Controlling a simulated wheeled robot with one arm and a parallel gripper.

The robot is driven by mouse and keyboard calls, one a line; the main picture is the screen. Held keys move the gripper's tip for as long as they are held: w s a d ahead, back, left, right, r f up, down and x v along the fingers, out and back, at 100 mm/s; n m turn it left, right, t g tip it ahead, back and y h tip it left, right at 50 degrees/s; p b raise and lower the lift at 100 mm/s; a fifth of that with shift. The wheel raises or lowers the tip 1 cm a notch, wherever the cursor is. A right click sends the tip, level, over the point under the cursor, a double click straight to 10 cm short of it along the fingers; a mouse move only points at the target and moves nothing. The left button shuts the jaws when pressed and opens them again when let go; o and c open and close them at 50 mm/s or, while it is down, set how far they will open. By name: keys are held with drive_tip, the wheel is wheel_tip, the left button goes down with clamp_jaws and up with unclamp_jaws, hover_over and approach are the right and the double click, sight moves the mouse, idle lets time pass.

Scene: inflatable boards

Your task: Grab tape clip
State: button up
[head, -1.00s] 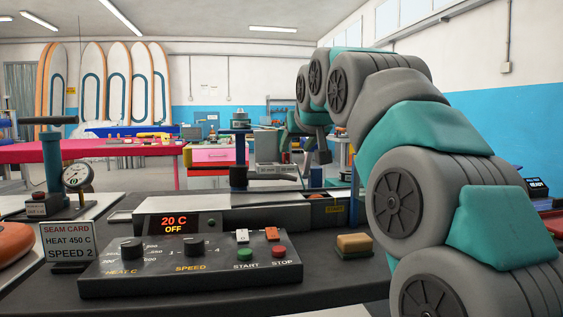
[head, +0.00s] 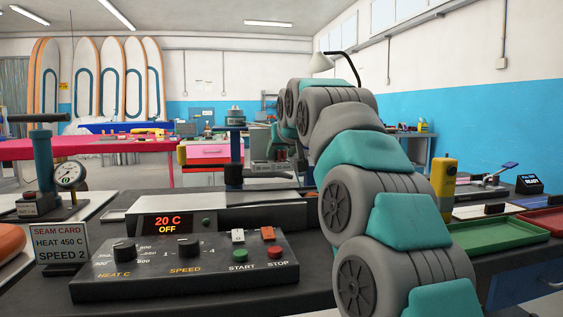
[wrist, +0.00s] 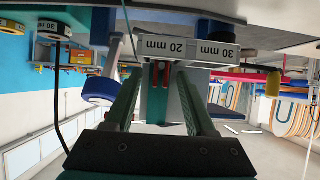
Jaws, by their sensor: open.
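In the wrist view, the two teal fingers of my gripper (wrist: 161,80) stand apart. A narrow red and teal piece (wrist: 160,88) shows between them, beside a grey block; I cannot tell for sure whether it is the tape clip. No grip on it shows. A pale strip marked 20 mm and 30 mm (wrist: 190,50) lies just past the fingertips. In the head view, my gripper is mostly hidden behind my arm, near the back of the bench.
A control panel (head: 190,262) stands at the front of the dark bench, with a pump gauge (head: 70,174) at left. A yellow device (head: 443,178) and green tray (head: 498,236) are at right. A blue and white roll (wrist: 101,92) is left of the fingers in the wrist view.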

drive_tip(key=shift+c, duration=0.2)
clamp_jaws()
idle(0.4)
